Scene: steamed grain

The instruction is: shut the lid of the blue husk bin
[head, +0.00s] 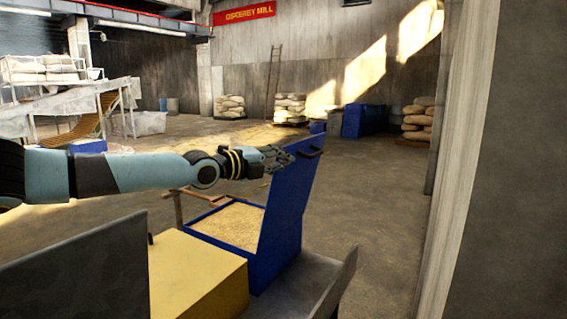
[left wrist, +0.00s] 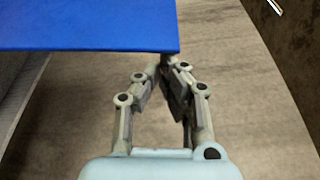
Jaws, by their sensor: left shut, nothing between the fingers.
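The blue husk bin (head: 262,268) stands low in front of me in the head view, with pale grain husk (head: 232,224) inside. My right gripper is not in view.
A yellow box (head: 195,275) stands just left of the bin, with grey metal panels around it. A wall edge (head: 455,170) runs close on the right. Sacks (head: 418,118) and blue bins (head: 365,120) stand far back. The floor between is open.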

